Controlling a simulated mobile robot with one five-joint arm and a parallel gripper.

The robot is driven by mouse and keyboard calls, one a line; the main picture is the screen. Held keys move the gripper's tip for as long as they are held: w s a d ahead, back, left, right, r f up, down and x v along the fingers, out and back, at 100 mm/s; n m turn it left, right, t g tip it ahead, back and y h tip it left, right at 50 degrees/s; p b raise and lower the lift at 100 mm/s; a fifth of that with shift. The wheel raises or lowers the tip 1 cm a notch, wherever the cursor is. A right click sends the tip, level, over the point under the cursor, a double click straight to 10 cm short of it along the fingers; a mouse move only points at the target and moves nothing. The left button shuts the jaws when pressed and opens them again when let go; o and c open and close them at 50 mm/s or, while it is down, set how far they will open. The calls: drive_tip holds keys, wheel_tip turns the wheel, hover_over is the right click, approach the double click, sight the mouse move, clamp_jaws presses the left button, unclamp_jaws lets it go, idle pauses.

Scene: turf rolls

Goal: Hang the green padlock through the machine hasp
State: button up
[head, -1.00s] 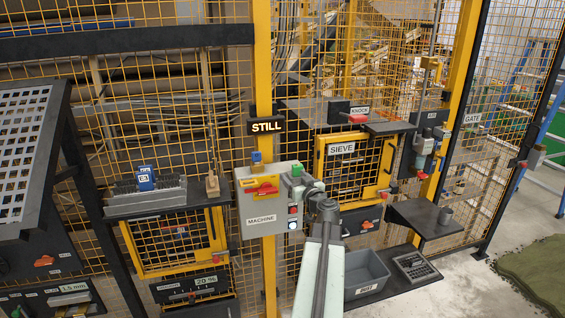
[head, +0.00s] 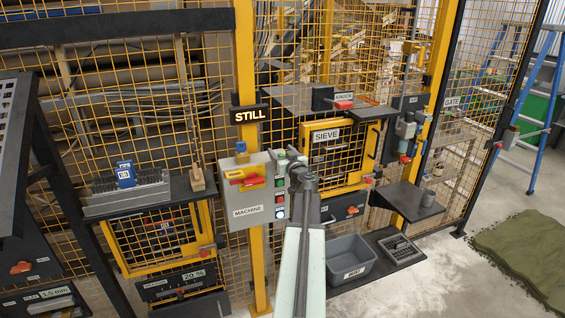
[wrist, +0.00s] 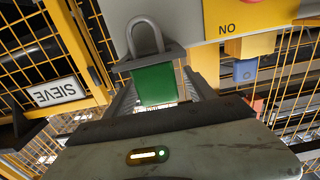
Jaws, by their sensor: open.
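The green padlock (wrist: 155,85) shows in the wrist view with its grey shackle (wrist: 146,38) passing a dark bracket at the side of the machine box. Its body lies between the fingers of my open gripper (wrist: 163,92); I cannot tell whether they touch it. The hasp's opening is not clear.
A blue padlock-like block (head: 240,147) sits atop the machine box. Buttons (head: 280,198) line its right side, close to my gripper. The yellow-framed sieve door (head: 326,135) is to the right. A grey bin (head: 352,262) stands below, right of my arm.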

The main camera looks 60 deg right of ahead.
drive_tip(key=shift+w+d, duration=0.15)
clamp_jaws()
